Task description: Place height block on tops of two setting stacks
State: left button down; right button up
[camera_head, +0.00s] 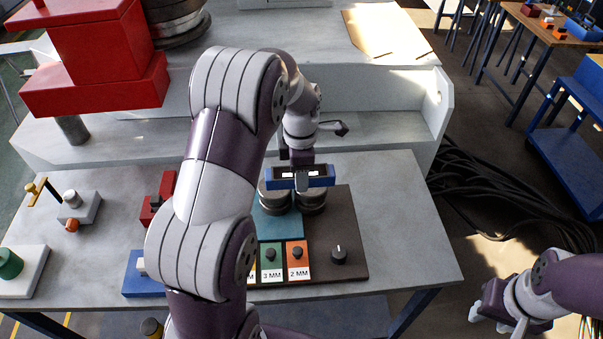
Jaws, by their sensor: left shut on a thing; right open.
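The height block is a blue bar with white label patches (319,181). It lies across or just above the two setting stacks. My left gripper (301,178) is shut on the middle of the blue bar from above. I cannot tell whether the bar touches both stack tops, as it hides them in part. My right gripper (497,308) is open and empty at the lower right, off the table's edge.
On the dark board (349,218) sit an orange 2 MM tile (297,275), a green 3 MM tile (271,276) and a black knob (339,255). My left arm hides part of the table. A red machine part (95,55) stands at upper left. The table's right side is clear.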

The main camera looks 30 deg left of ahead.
pick_arm(q)
jog(key=w+a+f, duration=0.1)
jog(key=w+a, duration=0.1)
jog(key=w+a+f+p, duration=0.1)
jog(key=w+a+f, duration=0.1)
jog(key=shift+w+f, duration=0.15)
notch_tip(320, 180, down, 4)
jog(key=shift+a+f+p, duration=0.1)
jog(key=shift+f+p, duration=0.1)
jog(key=shift+p, duration=0.5)
jog(key=shift+f, duration=0.1)
jog(key=shift+c, duration=2.4)
grip_release()
